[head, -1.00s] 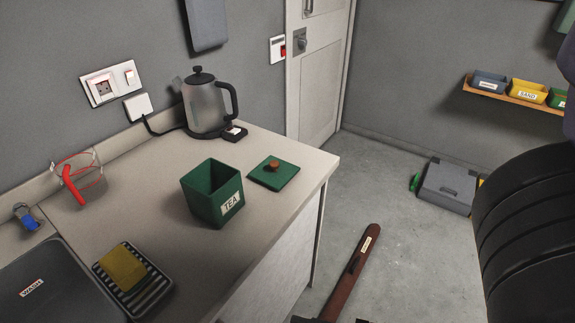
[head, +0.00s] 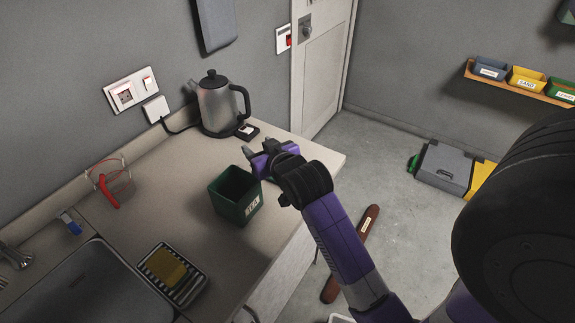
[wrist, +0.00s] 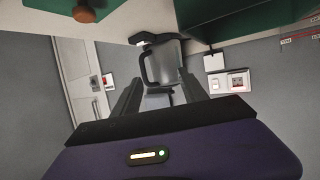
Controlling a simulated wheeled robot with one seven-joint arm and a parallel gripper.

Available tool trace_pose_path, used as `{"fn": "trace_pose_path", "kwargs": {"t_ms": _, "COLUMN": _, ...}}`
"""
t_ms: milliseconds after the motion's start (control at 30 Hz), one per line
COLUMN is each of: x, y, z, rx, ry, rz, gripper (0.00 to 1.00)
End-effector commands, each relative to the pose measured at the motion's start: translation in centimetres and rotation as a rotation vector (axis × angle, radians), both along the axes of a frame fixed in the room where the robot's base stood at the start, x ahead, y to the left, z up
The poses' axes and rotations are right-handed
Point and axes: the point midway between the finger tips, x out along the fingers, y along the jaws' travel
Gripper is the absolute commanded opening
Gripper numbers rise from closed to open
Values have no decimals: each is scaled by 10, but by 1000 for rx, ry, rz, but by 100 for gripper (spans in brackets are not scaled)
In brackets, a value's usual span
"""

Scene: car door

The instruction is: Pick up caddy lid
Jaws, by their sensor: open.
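The caddy lid is a flat green square with a brown knob. In the wrist view the lid (wrist: 45,12) shows at the top left edge, with its knob (wrist: 84,14) left of my fingers' line. In the head view my gripper and wrist cover most of it. The green caddy (head: 234,196), labelled TEA, stands open on the worktop; its side also shows in the wrist view (wrist: 235,18) at the top right. My gripper (head: 256,151) is open and empty, over the worktop behind and right of the caddy, close to the lid. Its fingers (wrist: 158,92) have nothing between them.
A kettle (head: 218,105) stands behind my gripper near the wall. A sponge (head: 172,268) on a striped dish, red-framed goggles (head: 108,188) and a sink (head: 95,290) are to the left. The worktop (head: 185,165) left of the caddy is clear.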

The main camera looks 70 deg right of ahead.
Motion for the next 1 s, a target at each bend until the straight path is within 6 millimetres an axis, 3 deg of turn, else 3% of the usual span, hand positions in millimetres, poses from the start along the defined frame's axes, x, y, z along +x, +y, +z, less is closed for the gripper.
{"fn": "trace_pose_path", "kwargs": {"t_ms": 33, "x": 1, "y": -21, "z": 16, "rx": 27, "ry": 18, "rz": -40, "gripper": 51}}
{"fn": "trace_pose_path", "kwargs": {"t_ms": 100, "x": -1, "y": -43, "z": 24, "rx": 77, "ry": 54, "rz": -89, "gripper": 51}}
{"fn": "trace_pose_path", "kwargs": {"t_ms": 233, "x": -12, "y": -73, "z": 33, "rx": 186, "ry": 127, "rz": -171, "gripper": 51}}
{"fn": "trace_pose_path", "kwargs": {"t_ms": 400, "x": -36, "y": -65, "z": 0, "rx": 373, "ry": 287, "rz": -228, "gripper": 51}}
{"fn": "trace_pose_path", "kwargs": {"t_ms": 667, "x": -70, "y": -41, "z": -23, "rx": 594, "ry": 467, "rz": -290, "gripper": 51}}
{"fn": "trace_pose_path", "kwargs": {"t_ms": 1000, "x": -73, "y": -41, "z": -48, "rx": 640, "ry": 506, "rz": -301, "gripper": 51}}
